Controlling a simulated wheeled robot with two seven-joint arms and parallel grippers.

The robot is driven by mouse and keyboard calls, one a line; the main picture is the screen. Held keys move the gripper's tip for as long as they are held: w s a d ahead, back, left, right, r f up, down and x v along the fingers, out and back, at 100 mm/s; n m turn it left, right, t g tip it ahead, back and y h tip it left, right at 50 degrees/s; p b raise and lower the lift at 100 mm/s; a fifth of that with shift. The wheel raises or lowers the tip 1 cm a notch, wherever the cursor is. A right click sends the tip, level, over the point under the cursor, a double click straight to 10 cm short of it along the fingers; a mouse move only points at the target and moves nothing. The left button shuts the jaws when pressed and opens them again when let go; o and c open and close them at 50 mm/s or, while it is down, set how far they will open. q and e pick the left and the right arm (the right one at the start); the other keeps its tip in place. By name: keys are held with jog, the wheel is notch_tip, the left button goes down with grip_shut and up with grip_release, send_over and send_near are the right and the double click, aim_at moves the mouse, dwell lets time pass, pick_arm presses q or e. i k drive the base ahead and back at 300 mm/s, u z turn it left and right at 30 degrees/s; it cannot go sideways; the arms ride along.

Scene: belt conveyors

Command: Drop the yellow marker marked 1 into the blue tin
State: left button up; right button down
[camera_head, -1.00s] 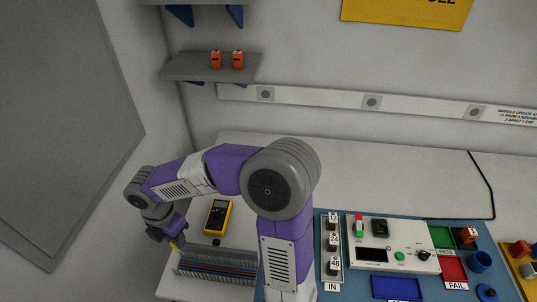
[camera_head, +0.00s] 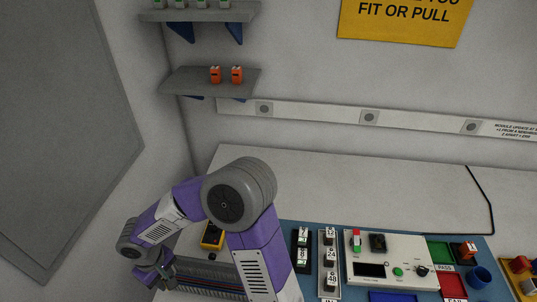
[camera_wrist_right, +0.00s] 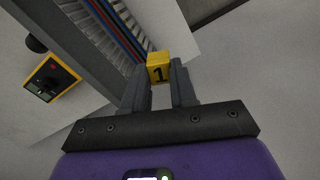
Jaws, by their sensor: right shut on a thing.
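The yellow marker marked 1 (camera_wrist_right: 158,68) shows in the right wrist view as a small yellow block. My right gripper (camera_wrist_right: 165,82) is shut on it, with one dark finger on each side. In the head view my right gripper (camera_head: 165,272) is at the lower left, by the cable rack, and the marker in it cannot be made out. The blue tin (camera_head: 480,277) stands at the right of the bench, a round open cup far from the gripper. My left gripper is not in view.
A cable rack (camera_head: 222,275) lies by my right gripper, with a yellow-edged meter (camera_head: 212,238) behind it. A test panel (camera_head: 397,247), numbered module stands, a green tray (camera_head: 438,250) and a red tray (camera_head: 452,284) lie between rack and tin.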

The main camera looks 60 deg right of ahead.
aim_at(475, 280)
jog(key=k, duration=0.45)
jog(key=u, duration=0.75)
jog(key=k, duration=2.95)
jog(key=z, duration=0.55)
